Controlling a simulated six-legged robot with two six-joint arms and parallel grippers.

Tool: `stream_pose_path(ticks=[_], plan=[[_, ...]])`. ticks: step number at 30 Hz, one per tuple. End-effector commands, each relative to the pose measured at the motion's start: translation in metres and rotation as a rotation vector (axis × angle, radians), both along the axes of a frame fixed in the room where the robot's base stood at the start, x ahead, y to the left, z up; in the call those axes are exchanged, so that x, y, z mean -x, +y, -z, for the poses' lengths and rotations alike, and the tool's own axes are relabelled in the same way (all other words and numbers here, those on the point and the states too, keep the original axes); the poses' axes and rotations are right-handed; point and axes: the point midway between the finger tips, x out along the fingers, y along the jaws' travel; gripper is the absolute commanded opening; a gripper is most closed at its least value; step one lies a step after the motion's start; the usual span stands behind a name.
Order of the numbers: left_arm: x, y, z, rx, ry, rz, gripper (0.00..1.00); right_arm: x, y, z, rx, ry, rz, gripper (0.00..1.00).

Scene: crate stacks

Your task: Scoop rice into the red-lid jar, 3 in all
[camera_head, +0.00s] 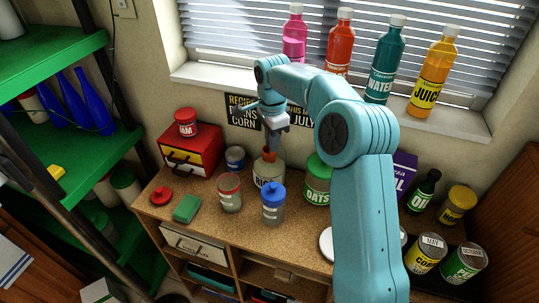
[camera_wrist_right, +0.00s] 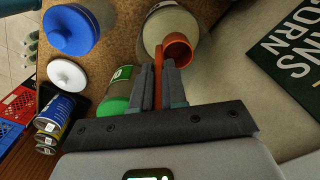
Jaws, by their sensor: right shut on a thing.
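My right gripper (camera_head: 274,122) points down above the rice jar (camera_head: 268,178). It is shut on the handle of an orange scoop (camera_head: 268,154), whose cup is at the rice jar's mouth. The wrist view shows the handle between the fingers (camera_wrist_right: 158,90), the scoop's cup (camera_wrist_right: 178,48) and the pale rice jar (camera_wrist_right: 160,22). No rice clearly shows in the cup. A clear jar with a reddish rim (camera_head: 229,194) stands left of the rice jar, with a label on its front. A loose red lid (camera_head: 161,196) lies on the counter's left. My left gripper is out of view.
A blue-capped jar (camera_head: 273,204) stands in front and a green OATS jar (camera_head: 318,180) to the right. A green sponge (camera_head: 187,208) lies front left. A red drawer box (camera_head: 196,152) bears a jam jar (camera_head: 186,122). Bottles line the sill. My arm hides part of the counter.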

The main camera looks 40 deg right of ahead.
Motion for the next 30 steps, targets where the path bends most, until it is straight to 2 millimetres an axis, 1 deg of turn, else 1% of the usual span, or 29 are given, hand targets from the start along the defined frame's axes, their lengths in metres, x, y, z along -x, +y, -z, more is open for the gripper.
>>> stream_pose_path(ticks=[1,30], plan=[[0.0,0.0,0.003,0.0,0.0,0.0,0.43,0.0,0.0,0.004,0.0,0.001,0.0,0.0],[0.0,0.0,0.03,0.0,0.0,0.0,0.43,0.0,0.0,0.043,0.0,0.001,0.0,0.0]])
